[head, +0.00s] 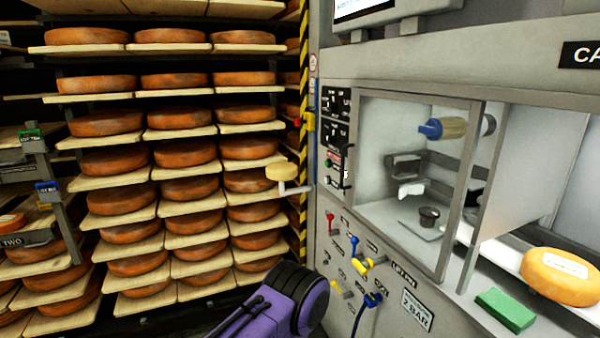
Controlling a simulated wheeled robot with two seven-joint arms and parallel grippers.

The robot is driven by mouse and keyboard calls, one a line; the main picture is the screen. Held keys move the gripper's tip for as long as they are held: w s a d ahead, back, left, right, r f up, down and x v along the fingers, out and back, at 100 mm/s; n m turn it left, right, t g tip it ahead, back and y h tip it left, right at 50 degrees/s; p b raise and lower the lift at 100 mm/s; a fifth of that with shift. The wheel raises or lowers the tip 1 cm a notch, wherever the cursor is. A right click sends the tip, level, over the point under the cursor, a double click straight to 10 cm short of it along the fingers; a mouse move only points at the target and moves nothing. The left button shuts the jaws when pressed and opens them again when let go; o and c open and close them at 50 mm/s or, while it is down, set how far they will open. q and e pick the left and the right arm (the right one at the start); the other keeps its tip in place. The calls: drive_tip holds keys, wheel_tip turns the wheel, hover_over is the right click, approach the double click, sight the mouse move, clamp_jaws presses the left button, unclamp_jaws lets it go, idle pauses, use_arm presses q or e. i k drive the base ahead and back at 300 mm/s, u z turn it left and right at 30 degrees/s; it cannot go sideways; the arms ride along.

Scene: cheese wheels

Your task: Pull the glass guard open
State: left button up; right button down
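The glass guard (462,190) is a grey-framed clear pane on the front of the grey machine, right of centre. I cannot tell for sure whether it is fully shut. Through it I see a pale chamber with a dark small cup (429,216) on a plate and a tool with a blue end (431,129). No handle on the guard stands out clearly. A purple and black link of my own arm shows at the bottom centre, well below and left of the guard. Neither gripper's fingers are in view.
Cheese racks (165,190) fill the left side. A small pale cheese (281,172) sits on a bracket beside the striped post (303,130). Coloured valve levers (362,265) stick out below the guard. A cheese wheel (560,276) and a green block (505,310) lie at right.

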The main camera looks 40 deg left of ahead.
sight(476, 108)
drive_tip(key=u, duration=0.65)
drive_tip(key=k, duration=0.4)
drive_tip(key=u, duration=0.4)
drive_tip(key=i, duration=1.5)
drive_tip(key=z, duration=0.75)
